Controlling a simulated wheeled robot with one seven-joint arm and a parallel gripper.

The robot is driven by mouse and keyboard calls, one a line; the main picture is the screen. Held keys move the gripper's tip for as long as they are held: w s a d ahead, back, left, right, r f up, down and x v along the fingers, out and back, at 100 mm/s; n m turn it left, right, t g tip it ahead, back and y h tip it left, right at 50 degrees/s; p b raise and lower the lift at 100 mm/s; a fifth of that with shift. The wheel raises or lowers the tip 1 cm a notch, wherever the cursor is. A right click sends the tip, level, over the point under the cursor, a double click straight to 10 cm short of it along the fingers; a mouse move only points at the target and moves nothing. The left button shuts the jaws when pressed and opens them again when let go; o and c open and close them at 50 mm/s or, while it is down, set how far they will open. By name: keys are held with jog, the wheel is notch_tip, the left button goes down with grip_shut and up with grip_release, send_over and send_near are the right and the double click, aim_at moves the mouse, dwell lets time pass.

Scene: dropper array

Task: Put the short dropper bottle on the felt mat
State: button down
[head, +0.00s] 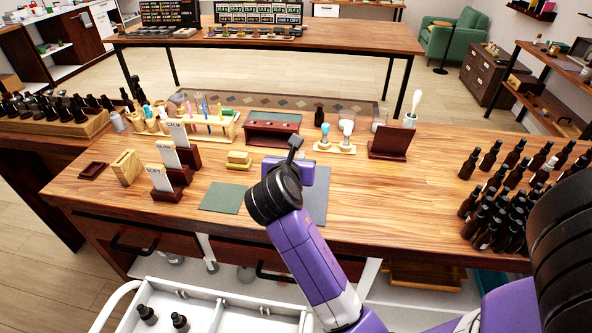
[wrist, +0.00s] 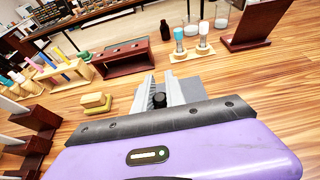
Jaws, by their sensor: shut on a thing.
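My gripper (wrist: 160,97) is shut on a small dark thing with a round black top, which looks like the short dropper bottle (wrist: 159,100). Only its top shows between the grey fingers; the rest is hidden. In the head view my wrist covers most of the gripper. A grey-blue mat (head: 317,205) lies below and beside the gripper, partly hidden by my arm. A green mat (head: 221,198) lies flat and bare to its left. I cannot tell which of the two is felt. The grey mat also shows behind the fingers in the wrist view (wrist: 190,86).
A red-brown box (head: 271,129), a dark bottle (head: 319,116) and a brown stand (head: 389,143) are at the back. Many dark bottles (head: 490,215) crowd the right. The table between is clear.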

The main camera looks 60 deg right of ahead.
jog(key=shift+f, duration=2)
jog(key=c, duration=1.4)
grip_release()
jog(key=shift+f, duration=0.15)
